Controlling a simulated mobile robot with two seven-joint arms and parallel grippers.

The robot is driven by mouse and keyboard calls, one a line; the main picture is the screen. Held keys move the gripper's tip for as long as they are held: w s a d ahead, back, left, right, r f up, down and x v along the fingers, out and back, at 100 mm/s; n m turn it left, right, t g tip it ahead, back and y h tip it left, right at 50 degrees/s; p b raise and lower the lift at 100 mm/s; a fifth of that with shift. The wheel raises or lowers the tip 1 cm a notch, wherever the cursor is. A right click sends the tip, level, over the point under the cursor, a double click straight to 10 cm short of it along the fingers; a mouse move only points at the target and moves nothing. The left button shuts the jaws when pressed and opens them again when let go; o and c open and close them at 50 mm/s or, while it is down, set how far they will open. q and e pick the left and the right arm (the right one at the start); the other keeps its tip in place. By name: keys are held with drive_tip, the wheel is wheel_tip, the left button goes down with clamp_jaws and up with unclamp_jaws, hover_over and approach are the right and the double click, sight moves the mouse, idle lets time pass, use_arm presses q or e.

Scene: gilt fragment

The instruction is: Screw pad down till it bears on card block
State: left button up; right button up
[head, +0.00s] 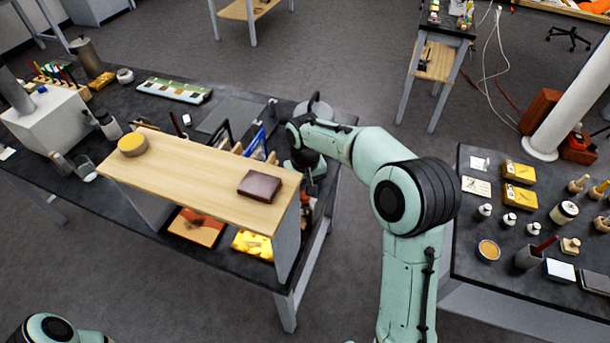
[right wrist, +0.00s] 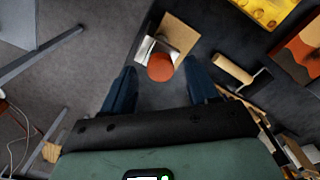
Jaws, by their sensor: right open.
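In the right wrist view, a round orange-red knob (right wrist: 160,68) sits in front of a pale metal bracket (right wrist: 147,47). A flat tan block (right wrist: 183,34), perhaps the card block, lies behind them. The pad is not clearly visible, so I cannot tell whether it touches the block. My right gripper (right wrist: 160,66) is open, with one dark finger on each side of the knob in this view; contact is not visible. In the head view, this gripper (head: 310,172) is at the bench's right end, beside the wooden shelf. My left gripper is not in view.
The raised wooden shelf (head: 200,178) carries a yellow round tin (head: 132,145) and a brown box (head: 260,187). A wooden-handled roller (right wrist: 233,69) lies right of the knob in the wrist view. Another crowded table (head: 470,252) stands right, across open floor.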

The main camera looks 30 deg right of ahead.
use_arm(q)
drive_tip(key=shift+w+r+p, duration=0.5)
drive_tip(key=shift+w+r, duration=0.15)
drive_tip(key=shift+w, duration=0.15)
use_arm(e)
wheel_tip(320, 180, up, 13)
drive_tip(key=shift+f, duration=0.15)
